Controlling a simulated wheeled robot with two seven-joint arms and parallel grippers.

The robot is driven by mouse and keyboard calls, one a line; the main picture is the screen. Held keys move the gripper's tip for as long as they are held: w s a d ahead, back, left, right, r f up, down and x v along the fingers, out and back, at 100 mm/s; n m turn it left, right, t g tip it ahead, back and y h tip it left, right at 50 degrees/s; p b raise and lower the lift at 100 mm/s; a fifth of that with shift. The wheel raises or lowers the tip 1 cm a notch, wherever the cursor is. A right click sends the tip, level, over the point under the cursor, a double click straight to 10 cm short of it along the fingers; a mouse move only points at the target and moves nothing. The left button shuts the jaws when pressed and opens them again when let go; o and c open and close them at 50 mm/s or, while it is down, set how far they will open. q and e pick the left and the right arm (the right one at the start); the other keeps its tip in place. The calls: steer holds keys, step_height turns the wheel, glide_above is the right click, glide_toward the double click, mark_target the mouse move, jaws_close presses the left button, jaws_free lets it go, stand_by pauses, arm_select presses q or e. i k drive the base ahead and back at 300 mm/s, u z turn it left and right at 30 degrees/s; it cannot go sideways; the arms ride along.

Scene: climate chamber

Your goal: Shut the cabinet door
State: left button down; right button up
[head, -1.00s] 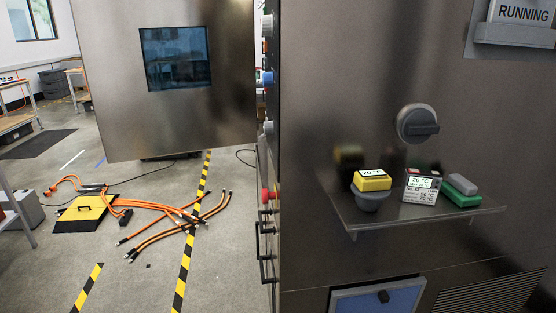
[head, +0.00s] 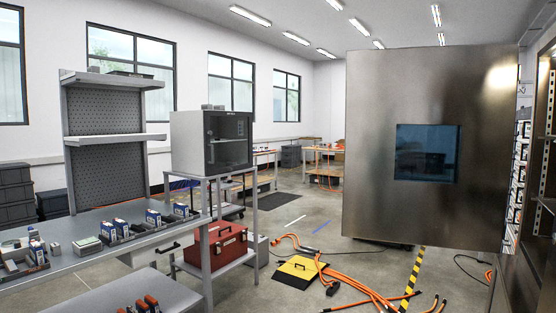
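The cabinet door (head: 370,150) is a large brushed-metal panel with a small dark blue window (head: 427,153). It stands open, swung away from the cabinet, and fills the right middle of the head view. The cabinet (head: 535,235) is at the right edge, cut off by the frame, with its dark metal inside partly visible. No handle shows on the visible face of the door. Neither of my grippers is in view.
A workbench (head: 95,255) stands at left; a stand holds a grey oven (head: 212,142) and red toolbox (head: 214,245).

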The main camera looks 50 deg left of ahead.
mark_target(471, 88)
steer(key=u, duration=2.6)
steer(key=i, duration=2.4)
steer(key=z, duration=1.5)
steer(key=i, duration=1.7)
steer(key=z, duration=0.4)
steer(key=i, duration=1.35)
steer(key=z, duration=0.65)
